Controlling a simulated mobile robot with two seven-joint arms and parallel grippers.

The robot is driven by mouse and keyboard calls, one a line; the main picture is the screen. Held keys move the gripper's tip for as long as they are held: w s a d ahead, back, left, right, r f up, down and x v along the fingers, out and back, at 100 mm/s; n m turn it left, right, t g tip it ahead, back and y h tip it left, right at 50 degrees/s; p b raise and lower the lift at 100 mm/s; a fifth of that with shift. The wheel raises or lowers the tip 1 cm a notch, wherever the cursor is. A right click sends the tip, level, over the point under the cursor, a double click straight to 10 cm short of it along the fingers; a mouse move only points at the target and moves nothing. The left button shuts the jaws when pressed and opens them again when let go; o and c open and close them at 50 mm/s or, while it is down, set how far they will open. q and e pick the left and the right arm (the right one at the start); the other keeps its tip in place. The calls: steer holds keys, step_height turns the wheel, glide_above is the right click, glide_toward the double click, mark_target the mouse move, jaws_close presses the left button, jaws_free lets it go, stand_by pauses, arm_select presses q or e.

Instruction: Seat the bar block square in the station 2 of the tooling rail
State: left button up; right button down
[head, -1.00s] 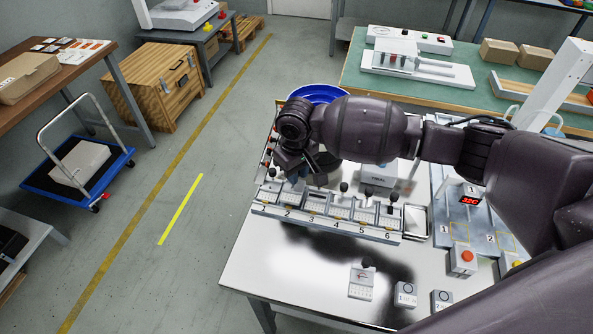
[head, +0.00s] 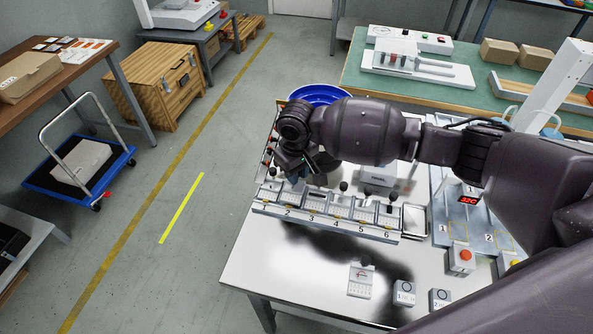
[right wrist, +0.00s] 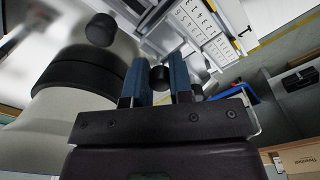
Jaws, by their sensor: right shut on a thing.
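The tooling rail (head: 322,228) is a pale strip of numbered stations along the table's left part. Station 2 (head: 287,209) lies just below my right gripper (head: 295,178), whose fingers are largely hidden by its own wrist. In the right wrist view, the two blue fingers of my right gripper (right wrist: 160,70) are shut on a dark round knob (right wrist: 159,77) between them. I take this to be the bar block's knob; the block's body is hidden, so I cannot tell whether it sits square in the station. My left gripper is not in view.
Other black knobs (head: 343,186) stand up along the rail to the right of my gripper. A blue round bin (head: 320,94) is behind my wrist.

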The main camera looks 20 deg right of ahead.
steer(key=shift+f, duration=0.5)
steer(key=c, duration=0.9)
jaws_free()
step_height(320, 180, up, 11)
steer(key=shift+f+p, duration=0.1)
steer(key=shift+p, duration=1.1)
